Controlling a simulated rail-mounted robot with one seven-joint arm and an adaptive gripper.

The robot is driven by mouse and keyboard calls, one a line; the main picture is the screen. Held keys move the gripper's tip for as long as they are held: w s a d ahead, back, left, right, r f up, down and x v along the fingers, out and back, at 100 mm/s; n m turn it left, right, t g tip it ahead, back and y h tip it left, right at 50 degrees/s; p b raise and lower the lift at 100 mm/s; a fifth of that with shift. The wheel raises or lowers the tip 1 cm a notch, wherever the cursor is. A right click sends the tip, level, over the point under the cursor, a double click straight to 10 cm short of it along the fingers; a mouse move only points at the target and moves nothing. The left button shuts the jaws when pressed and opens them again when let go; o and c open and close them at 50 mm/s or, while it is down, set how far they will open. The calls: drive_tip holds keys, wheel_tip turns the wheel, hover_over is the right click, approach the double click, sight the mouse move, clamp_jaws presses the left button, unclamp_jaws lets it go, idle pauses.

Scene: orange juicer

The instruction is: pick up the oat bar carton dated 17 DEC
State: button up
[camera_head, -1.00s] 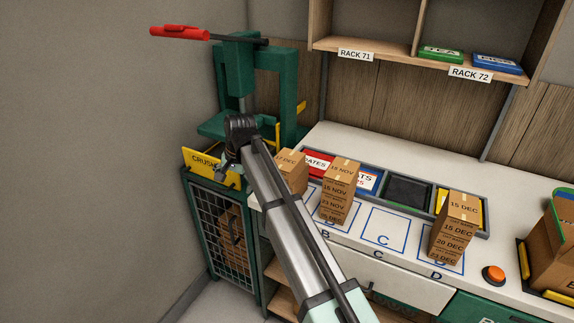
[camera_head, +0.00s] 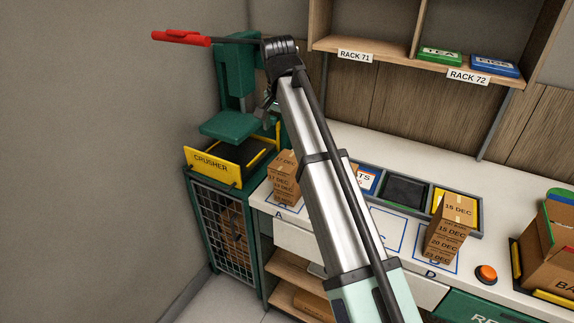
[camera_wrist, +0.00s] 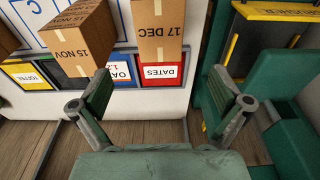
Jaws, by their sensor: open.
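The carton dated 17 DEC (camera_head: 287,160) is brown and tops a stack of cartons on square A at the left end of the counter. In the wrist view its 17 DEC face (camera_wrist: 158,30) is at the top, beyond the fingertips. My gripper (camera_head: 268,106) is above and behind that stack, partly hidden by my arm in the head view. In the wrist view my gripper (camera_wrist: 161,92) is open and empty, its green fingers spread apart. The 15 NOV carton (camera_wrist: 80,38) is beside it; my arm hides that stack in the head view.
The green crusher (camera_head: 240,115) with a yellow-edged tray stands left of the stack, close to my gripper. Another stack topped 15 DEC (camera_head: 458,212) stands on D. A shelf (camera_head: 430,60) hangs above.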

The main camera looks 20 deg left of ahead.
sight(287, 161)
drive_tip(key=f, duration=0.2)
drive_tip(key=f+p, duration=0.1)
drive_tip(key=f, duration=0.1)
drive_tip(key=w+f, duration=0.1)
drive_tip(key=f, duration=0.1)
drive_tip(key=shift+f, duration=0.4)
drive_tip(key=shift+w+d+f+p, duration=0.1)
drive_tip(key=shift+f+p, duration=0.6)
drive_tip(key=shift+f, duration=0.6)
drive_tip(key=shift+w+d+f+p, duration=0.1)
drive_tip(key=shift+f+p, duration=0.6)
drive_tip(key=shift+f, duration=0.6)
drive_tip(key=shift+c, duration=0.4)
drive_tip(key=shift+s, duration=0.1)
drive_tip(key=c, duration=1.2)
